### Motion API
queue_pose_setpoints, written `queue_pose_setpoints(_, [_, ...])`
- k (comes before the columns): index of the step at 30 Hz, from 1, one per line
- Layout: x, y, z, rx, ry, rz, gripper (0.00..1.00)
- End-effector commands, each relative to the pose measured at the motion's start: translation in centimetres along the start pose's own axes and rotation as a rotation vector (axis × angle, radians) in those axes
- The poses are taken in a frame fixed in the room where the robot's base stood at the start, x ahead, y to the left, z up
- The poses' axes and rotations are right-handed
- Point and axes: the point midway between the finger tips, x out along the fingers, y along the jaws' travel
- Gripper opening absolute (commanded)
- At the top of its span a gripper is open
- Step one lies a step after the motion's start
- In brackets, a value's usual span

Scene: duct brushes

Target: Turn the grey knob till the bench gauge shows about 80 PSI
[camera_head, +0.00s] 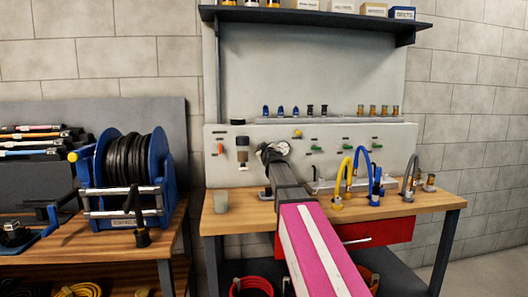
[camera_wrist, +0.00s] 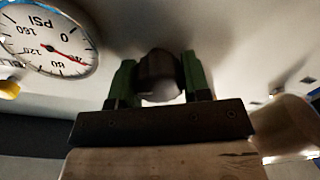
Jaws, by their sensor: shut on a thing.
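In the wrist view my gripper (camera_wrist: 158,64) has a green finger on each side of the dark grey round knob (camera_wrist: 160,80) and is shut on it. The knob stands out from a pale panel. The white bench gauge (camera_wrist: 48,42) is at the upper left of that view, upside down and partly cut off. Its red needle lies near the 40 mark, between 0 and 80.
The wooden bench (camera_head: 230,224) carries a pale cup (camera_head: 221,201) left of my arm and yellow, blue and grey hoses (camera_head: 376,190) to its right. Small green-handled valves (camera_head: 317,149) sit on the panel (camera_head: 395,140). A blue hose reel (camera_head: 130,170) stands at the left.

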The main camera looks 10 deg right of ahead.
Motion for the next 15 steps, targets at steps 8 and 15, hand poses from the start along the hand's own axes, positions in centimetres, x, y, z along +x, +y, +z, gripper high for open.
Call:
queue_pose_setpoints(8, [-0.02, 0.07, 0.01, 0.204, 0.008, 0.005, 0.20])
queue_pose_setpoints(15, [-0.03, 0.14, 0.03, 0.433, 0.016, 0.010, 0.20])
